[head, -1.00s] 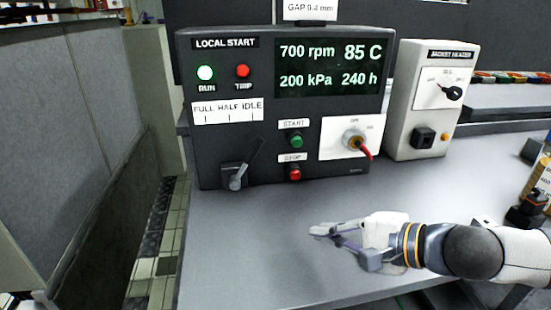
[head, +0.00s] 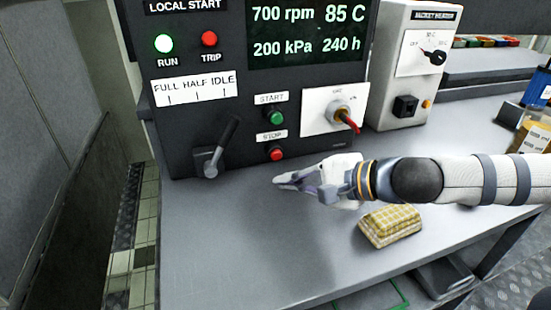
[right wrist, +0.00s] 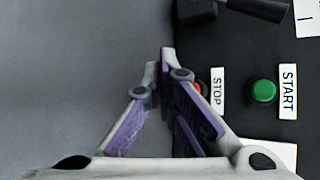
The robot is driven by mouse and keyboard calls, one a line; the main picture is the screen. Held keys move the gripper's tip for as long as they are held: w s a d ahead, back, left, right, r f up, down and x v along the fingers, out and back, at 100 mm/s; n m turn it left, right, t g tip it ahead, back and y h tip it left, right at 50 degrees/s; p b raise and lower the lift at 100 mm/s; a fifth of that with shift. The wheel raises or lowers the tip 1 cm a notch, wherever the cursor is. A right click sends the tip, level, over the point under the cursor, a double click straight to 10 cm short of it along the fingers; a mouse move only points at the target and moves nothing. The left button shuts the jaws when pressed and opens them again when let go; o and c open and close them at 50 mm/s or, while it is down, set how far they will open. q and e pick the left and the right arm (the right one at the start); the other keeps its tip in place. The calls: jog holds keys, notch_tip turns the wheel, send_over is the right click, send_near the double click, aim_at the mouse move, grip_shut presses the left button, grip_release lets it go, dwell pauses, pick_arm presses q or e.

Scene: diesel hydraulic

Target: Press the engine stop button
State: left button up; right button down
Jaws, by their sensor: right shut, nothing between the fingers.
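The red stop button (head: 277,154) sits low on the dark local start panel (head: 190,125), under its STOP label (head: 272,136). The green start button (head: 278,118) is right above it. My right gripper (head: 277,181) is shut and empty, just in front of and below the stop button in the head view, apart from it as far as I can tell. In the right wrist view the closed fingers (right wrist: 159,62) partly cover the red stop button (right wrist: 197,87). My left gripper is not in view.
A lever (head: 215,150) stands left of the buttons and a red-handled key switch (head: 342,113) to the right. The jacket heater box (head: 398,75) is further right. A yellow checked cloth (head: 390,226) lies on the grey bench (head: 225,265). The bench's front left is clear.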

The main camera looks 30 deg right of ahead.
aim_at(276, 155)
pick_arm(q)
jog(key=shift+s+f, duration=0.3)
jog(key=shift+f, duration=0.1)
pick_arm(e)
jog(key=shift+w+d, duration=0.25)
jog(key=shift+w, duration=0.85)
jog(key=shift+w+d, duration=0.25)
jog(key=shift+w, duration=0.85)
jog(key=shift+w, duration=0.15)
jog(key=shift+w+d, duration=0.1)
jog(key=shift+w, duration=0.2)
jog(key=shift+w+d, duration=0.15)
jog(key=shift+w, duration=0.35)
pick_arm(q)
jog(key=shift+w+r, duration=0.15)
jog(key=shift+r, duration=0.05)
pick_arm(e)
jog(key=shift+s+a, duration=0.25)
jog(key=shift+s, duration=0.7)
